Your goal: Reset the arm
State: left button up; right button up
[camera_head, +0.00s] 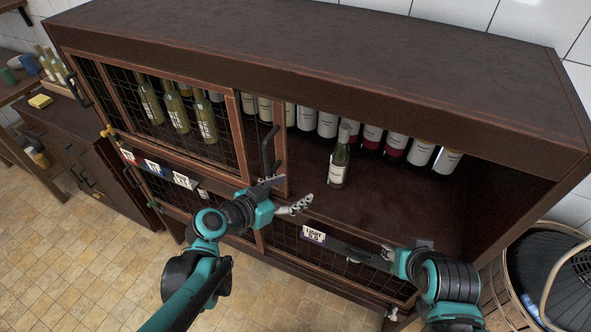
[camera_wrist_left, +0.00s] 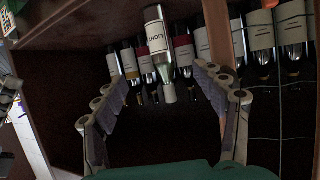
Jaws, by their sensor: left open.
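My left gripper (camera_head: 292,193) is open and empty in front of the dark wooden cabinet (camera_head: 330,55), beside the edge of the sliding mesh door. In the left wrist view its two fingers (camera_wrist_left: 160,75) are spread apart with nothing held. A single green bottle with a white label (camera_head: 338,165) stands upright on the open shelf, apart from the fingers. It shows upside down between and beyond the fingertips in the left wrist view (camera_wrist_left: 156,42). My right gripper (camera_head: 400,262) is low at the right, by the lower mesh door; its fingers are not clear.
Several bottles (camera_head: 372,137) stand in a row at the shelf's back. More bottles (camera_head: 178,112) stand behind the mesh door (camera_head: 232,135) at left. A wicker basket (camera_head: 500,285) stands at right.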

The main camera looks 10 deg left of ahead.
pick_arm(q)
jog(key=s+a+f+n+g+y+b, duration=0.4)
jog(key=s+a+f+n+y+b, duration=0.1)
jog(key=s, duration=0.6)
jog(key=a+f+n+y, duration=0.1)
jog(key=a+f+y, duration=0.1)
jog(key=a+f, duration=0.1)
jog(key=shift+s+a+n+y, duration=0.2)
jog(key=shift+a+n+y, duration=0.1)
jog(key=shift+a+n, duration=0.1)
dwell(1.7)
